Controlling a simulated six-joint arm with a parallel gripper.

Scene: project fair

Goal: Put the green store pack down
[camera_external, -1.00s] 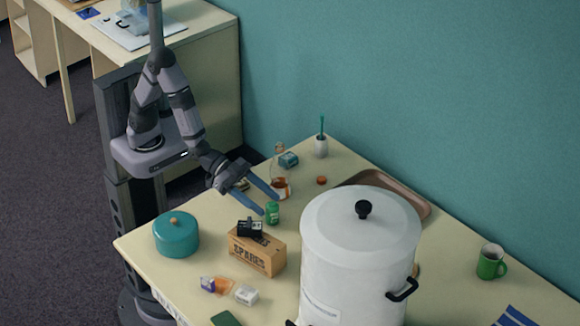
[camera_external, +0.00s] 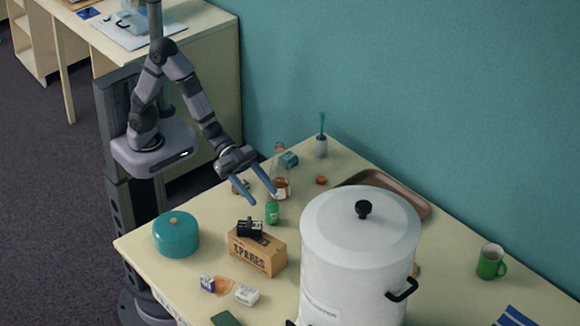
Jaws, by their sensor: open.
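A small green pack (camera_external: 272,212) stands upright on the table, behind the spares box and left of the big white pot. It appears to be the store pack; its label is too small to read. My gripper (camera_external: 264,198) is open and empty, its two blue fingers pointing down toward the table. The fingertips are just above and slightly left of the green pack in the picture, and they appear apart from it.
A large white pot (camera_external: 358,255) stands right, a teal pot (camera_external: 176,235) left. An amber bottle (camera_external: 281,187) is close behind my gripper. A brown tray (camera_external: 420,204) lies behind the white pot.

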